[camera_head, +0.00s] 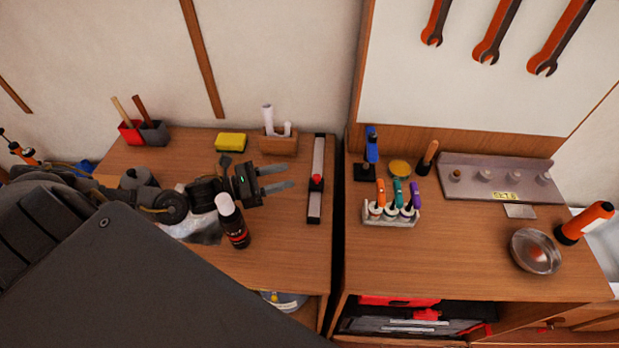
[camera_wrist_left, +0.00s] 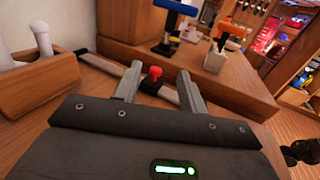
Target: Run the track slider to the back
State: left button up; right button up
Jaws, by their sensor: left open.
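The track (camera_head: 318,150) is a narrow grey rail with dark ends, lying front to back near the right edge of the left table. Its slider, with a red knob (camera_head: 316,182), sits around the middle of the rail. My left gripper (camera_head: 278,178) is open and empty, to the left of the knob with its fingers pointing at it. In the left wrist view the red knob (camera_wrist_left: 155,73) shows beyond and between the two open fingers (camera_wrist_left: 158,88), apart from them. My right gripper is not in view.
A black bottle with a white cap (camera_head: 232,222) stands just in front of my left gripper. A yellow sponge (camera_head: 231,142) and a wooden box (camera_head: 279,143) with white rolls stand at the back. A gap (camera_head: 338,220) separates the two tables.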

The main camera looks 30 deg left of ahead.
pick_arm(q)
send_near(316, 181)
jog(key=shift+w+a, duration=0.15)
jog(key=shift+w, duration=0.45)
jog(key=p+x, duration=0.2)
jog(key=x, duration=0.4)
jog(key=shift+w+r+p, duration=0.2)
jog(key=shift+p, duration=0.15)
jog(key=shift+w+d+f, duration=0.1)
jog(key=shift+w+d, duration=0.3)
jog(key=shift+d, duration=0.1)
grip_shut()
